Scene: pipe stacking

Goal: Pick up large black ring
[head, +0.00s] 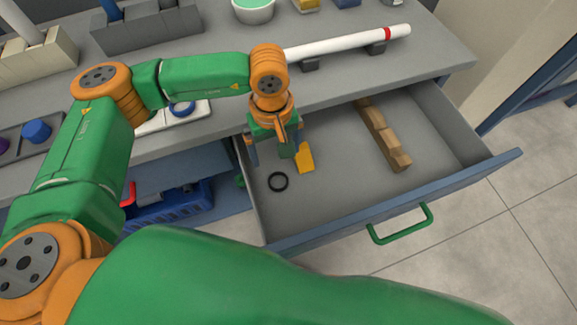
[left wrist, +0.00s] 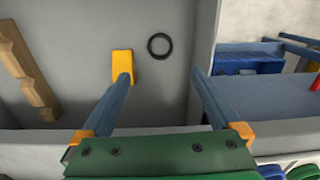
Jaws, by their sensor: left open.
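The large black ring (head: 278,190) lies flat on the floor of the open drawer, near its left end in the head view. In the left wrist view the ring (left wrist: 159,57) lies beyond the fingertips, between their lines. My left gripper (head: 275,154) points down above the drawer, behind the ring in the head view. It is open and empty; both blue fingers (left wrist: 159,74) show spread apart in the left wrist view. The ring is fully visible and untouched. My right gripper is not in view.
A yellow block (head: 305,158) lies right of the ring, with a wooden stepped piece (head: 385,137) farther right. The drawer walls (head: 400,198) surround them. A white pipe (head: 345,40) rests on supports on the worktop. A blue crate (head: 175,205) stands left below.

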